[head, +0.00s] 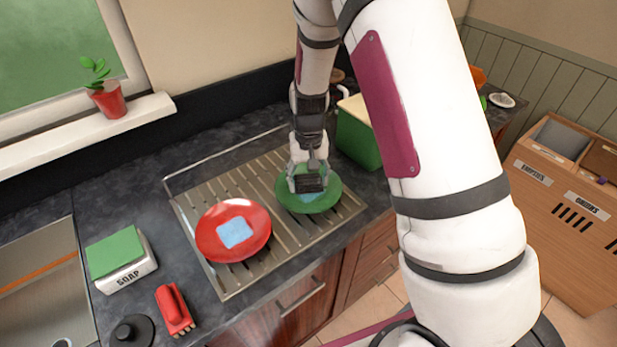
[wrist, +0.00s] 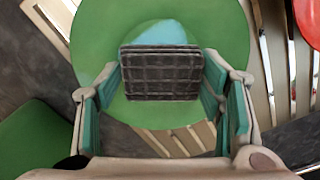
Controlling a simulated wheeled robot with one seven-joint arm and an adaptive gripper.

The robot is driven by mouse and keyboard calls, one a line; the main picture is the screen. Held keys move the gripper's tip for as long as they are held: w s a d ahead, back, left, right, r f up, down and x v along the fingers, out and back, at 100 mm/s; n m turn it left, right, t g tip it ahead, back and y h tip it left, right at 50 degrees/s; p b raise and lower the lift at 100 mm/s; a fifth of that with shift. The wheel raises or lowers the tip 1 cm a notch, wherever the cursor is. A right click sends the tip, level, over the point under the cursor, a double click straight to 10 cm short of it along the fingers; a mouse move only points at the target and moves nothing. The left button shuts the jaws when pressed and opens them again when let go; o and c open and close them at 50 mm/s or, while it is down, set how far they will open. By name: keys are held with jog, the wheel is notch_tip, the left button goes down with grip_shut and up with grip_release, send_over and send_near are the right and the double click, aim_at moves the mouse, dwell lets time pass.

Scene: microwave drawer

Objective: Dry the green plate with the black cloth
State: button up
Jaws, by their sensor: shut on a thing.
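The green plate (head: 326,200) lies on the right part of the metal drying rack, and it also fills much of the wrist view (wrist: 178,20). A light blue wet patch (wrist: 160,35) shows on the plate, partly hidden behind the cloth. My gripper (head: 309,180) is right over the plate, shut on the folded black cloth (head: 312,183). In the wrist view the dark checked cloth (wrist: 161,73) sits between the fingertips, in front of the plate's middle. I cannot tell whether the cloth touches the plate.
A red plate (head: 211,242) with a light blue patch lies left on the drying rack (head: 185,205). A green box (head: 357,137) stands close behind the green plate.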

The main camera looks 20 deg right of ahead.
jog(key=shift+f, duration=0.6)
dwell(0.7)
jog(key=shift+s+a+r, duration=0.1)
jog(key=shift+s, duration=0.3)
jog(key=shift+w+b, duration=0.4)
jog(key=shift+w, duration=0.4)
jog(key=shift+s+p, duration=0.5)
jog(key=shift+s, duration=0.35)
jog(key=shift+w+d+f+b, duration=0.1)
jog(key=shift+w+b, duration=0.15)
jog(key=shift+w, duration=0.2)
jog(key=shift+w+d+f+b, duration=0.1)
jog(key=shift+w+b, duration=0.15)
jog(key=shift+w, duration=0.15)
jog(key=shift+s+a+r+p, duration=0.1)
jog(key=shift+s+a+p, duration=0.1)
jog(key=shift+s+p, duration=0.5)
jog(key=shift+w+d+b, duration=0.15)
jog(key=shift+w+b, duration=0.45)
jog(key=shift+w, duration=0.1)
